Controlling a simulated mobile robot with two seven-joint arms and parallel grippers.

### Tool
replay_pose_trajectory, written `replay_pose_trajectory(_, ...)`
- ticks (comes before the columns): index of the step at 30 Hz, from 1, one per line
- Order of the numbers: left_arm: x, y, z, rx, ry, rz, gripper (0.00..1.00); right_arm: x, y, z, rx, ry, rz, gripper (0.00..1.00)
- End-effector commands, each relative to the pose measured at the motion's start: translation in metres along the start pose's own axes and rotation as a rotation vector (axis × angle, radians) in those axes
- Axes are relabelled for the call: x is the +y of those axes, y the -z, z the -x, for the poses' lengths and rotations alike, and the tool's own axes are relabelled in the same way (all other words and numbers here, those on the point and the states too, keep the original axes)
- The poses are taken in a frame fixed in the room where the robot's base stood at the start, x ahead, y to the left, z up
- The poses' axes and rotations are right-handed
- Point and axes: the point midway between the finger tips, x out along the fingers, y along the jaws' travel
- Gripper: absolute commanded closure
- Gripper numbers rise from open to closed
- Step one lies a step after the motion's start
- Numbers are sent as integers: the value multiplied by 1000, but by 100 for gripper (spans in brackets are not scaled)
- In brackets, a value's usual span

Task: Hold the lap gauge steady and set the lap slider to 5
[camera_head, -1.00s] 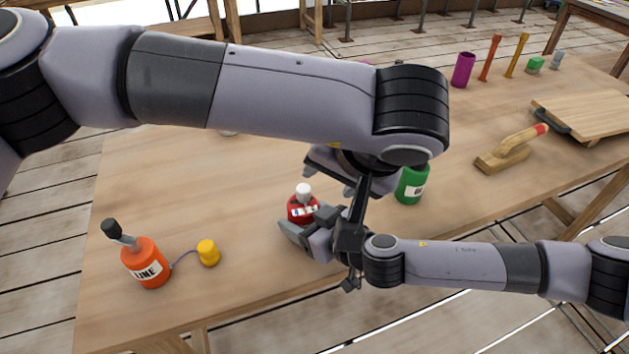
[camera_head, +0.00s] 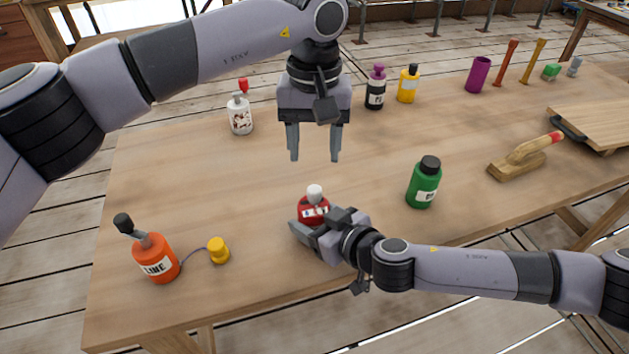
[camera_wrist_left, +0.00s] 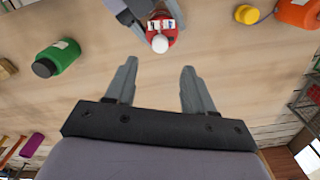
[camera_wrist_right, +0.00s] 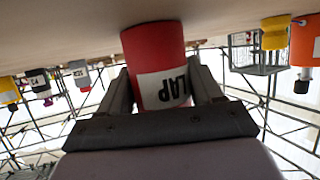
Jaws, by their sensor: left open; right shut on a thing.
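The lap gauge (camera_head: 306,208) is a small red bottle-like body with a white knob (camera_head: 314,192) on top, standing upright on the table. In the right wrist view its label (camera_wrist_right: 166,88) reads LAP, seen upside down. My right gripper (camera_head: 320,228) is shut around its sides, with one finger on each side. My left gripper (camera_head: 315,158) is open and empty, pointing down above and behind the gauge, apart from it. In the left wrist view the knob (camera_wrist_left: 160,45) shows just beyond the open fingers. A small marked face shows below the knob, but its numbers and the slider's setting are unreadable.
A green bottle (camera_head: 424,184) stands right of the gauge. An orange LINE bottle (camera_head: 156,262) with a yellow piece (camera_head: 218,250) stands left. A white bottle (camera_head: 240,116), a dark one (camera_head: 375,90) and a yellow one (camera_head: 408,86) stand behind.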

Motion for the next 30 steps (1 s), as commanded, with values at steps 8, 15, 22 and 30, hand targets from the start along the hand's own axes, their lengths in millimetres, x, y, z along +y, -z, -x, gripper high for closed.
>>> replay_pose_trajectory(8, 0, -1, -57, -3, 1, 1, 47, 0, 0, 0, 1, 0, 0, 70)
replay_pose_trajectory(15, 0, 0, -81, 0, 1, 1, 47, 0, 0, 0, 1, 0, 0, 70)
replay_pose_trajectory(22, 0, 0, -85, 2, 2, 0, 47, 0, 0, 0, 0, 0, 0, 70)
replay_pose_trajectory(30, 0, 0, -85, 1, 2, 0, 99, 0, 0, 0, 0, 0, 0, 70)
